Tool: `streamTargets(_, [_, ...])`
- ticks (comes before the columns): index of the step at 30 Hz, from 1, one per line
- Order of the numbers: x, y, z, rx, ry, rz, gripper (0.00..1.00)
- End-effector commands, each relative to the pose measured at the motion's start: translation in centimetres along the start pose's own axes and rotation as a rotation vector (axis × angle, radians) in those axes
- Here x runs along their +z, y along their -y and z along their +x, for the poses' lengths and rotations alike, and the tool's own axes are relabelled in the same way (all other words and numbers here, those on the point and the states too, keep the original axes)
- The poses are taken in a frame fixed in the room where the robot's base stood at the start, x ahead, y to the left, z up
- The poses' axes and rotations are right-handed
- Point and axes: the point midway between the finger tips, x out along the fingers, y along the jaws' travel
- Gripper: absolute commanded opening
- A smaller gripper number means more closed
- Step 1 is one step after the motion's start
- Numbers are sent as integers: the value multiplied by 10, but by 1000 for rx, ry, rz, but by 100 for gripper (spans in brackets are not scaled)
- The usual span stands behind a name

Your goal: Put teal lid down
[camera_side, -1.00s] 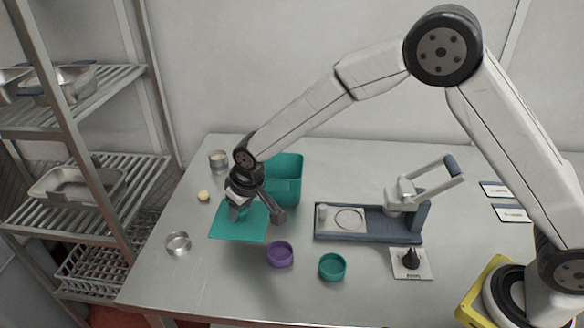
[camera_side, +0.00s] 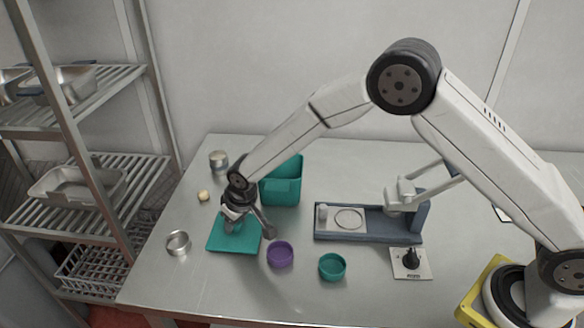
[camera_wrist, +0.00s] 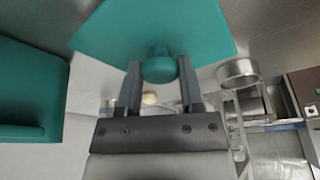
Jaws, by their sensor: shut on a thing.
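The teal lid (camera_side: 222,243) is a flat square plate with a round knob, left of the middle of the table in the side view. In the wrist view the lid (camera_wrist: 150,22) fills the top, and its knob sits between my two fingers. My gripper (camera_wrist: 160,70) is shut on the knob. In the side view my gripper (camera_side: 231,222) is over the lid and hides part of it. The lid looks low and about level; I cannot tell whether it touches the table. The teal bin (camera_side: 285,190) stands open behind and right of it.
A purple dish (camera_side: 280,255) and a teal dish (camera_side: 332,267) are to the right. A metal ring (camera_side: 178,243), a pale ball (camera_side: 203,196) and a metal cup (camera_side: 219,160) are to the left. A blue-grey press (camera_side: 370,222) stands farther right.

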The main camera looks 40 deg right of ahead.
Motion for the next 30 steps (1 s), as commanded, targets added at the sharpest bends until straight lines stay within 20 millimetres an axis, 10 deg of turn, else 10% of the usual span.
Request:
streamTargets(13, [1,0,4,0,0,0,0])
streamTargets(14, [2,0,4,0,0,0,54])
streamTargets(17, [1,0,4,0,0,0,83])
streamTargets(30, [0,0,1,0,-1,1,83])
